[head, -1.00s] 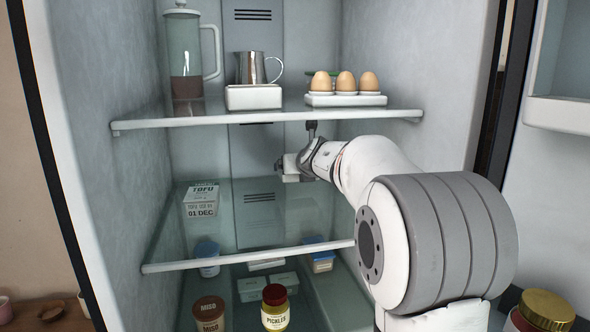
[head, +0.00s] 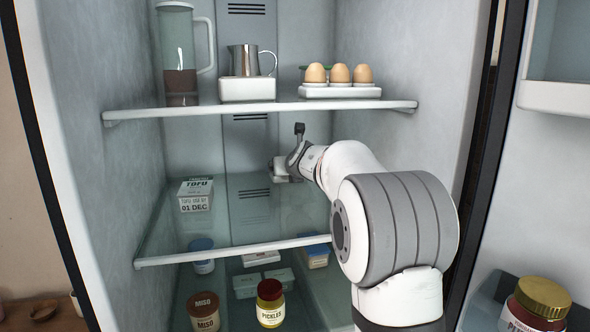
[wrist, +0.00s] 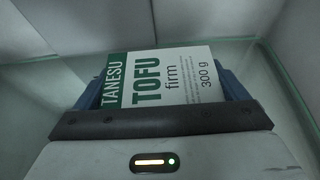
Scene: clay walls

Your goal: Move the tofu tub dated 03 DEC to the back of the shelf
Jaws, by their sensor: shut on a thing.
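A white and green tofu tub (wrist: 172,82) is held in my gripper (wrist: 163,88). In the wrist view its lid reads TANESU TOFU firm 300 g, with blue finger pads on both sides. Its date face is not visible. In the head view my gripper (head: 281,168) is over the right-hand back part of the middle glass shelf (head: 240,252). It is partly hidden by my own wrist. Another tofu tub (head: 195,194), marked 01 DEC, sits at the left of that shelf.
Jars, including pickles (head: 270,305) and miso (head: 204,312), stand below. The shelf middle is clear.

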